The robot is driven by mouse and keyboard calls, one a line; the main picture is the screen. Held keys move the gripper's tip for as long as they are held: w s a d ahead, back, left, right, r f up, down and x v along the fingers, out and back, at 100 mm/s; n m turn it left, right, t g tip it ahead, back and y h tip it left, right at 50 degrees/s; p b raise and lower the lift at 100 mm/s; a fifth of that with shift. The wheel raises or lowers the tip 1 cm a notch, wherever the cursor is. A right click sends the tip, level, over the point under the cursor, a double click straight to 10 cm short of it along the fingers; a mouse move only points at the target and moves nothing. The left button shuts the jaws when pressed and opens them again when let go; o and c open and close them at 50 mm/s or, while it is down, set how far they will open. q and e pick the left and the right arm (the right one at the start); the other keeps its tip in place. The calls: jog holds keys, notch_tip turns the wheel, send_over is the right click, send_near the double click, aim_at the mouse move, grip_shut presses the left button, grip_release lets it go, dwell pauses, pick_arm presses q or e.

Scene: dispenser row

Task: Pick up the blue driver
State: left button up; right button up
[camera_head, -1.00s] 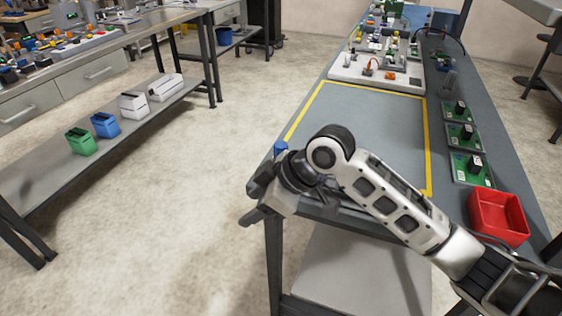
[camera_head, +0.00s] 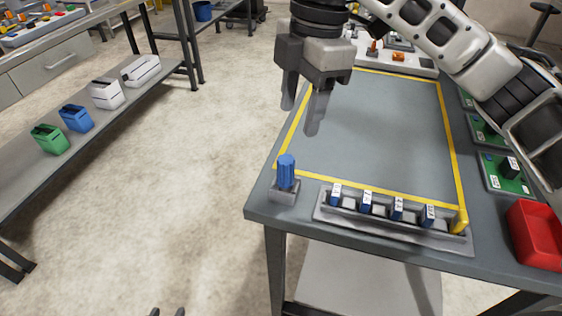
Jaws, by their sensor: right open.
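The blue driver (camera_head: 286,171) stands upright in a small grey holder (camera_head: 285,193) at the near left corner of the table; only its blue handle shows, and the rest is hidden in the holder. My right gripper (camera_head: 300,117) is open and empty, pointing down. In the picture it is above the driver, apart from it, near the left edge of the yellow-outlined area.
A grey rack (camera_head: 393,232) with several labelled blue pieces lies along the table's near edge, right of the driver. A red bin (camera_head: 536,233) and green boards (camera_head: 507,170) are at the right. The yellow-outlined area (camera_head: 380,130) is clear.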

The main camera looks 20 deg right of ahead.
aim_at(287, 159)
jog(key=f, duration=0.4)
jog(key=a+f, duration=0.1)
jog(key=f, duration=0.1)
jog(key=shift+s+f, duration=0.3)
jog(key=shift+f, duration=0.1)
jog(key=shift+a+f, duration=0.25)
jog(key=shift+f, duration=0.75)
jog(key=shift+a+f, duration=0.25)
jog(key=shift+f, duration=0.8)
jog(key=shift+a+f, duration=0.25)
jog(key=shift+f, duration=0.75)
jog(key=c, duration=1.1)
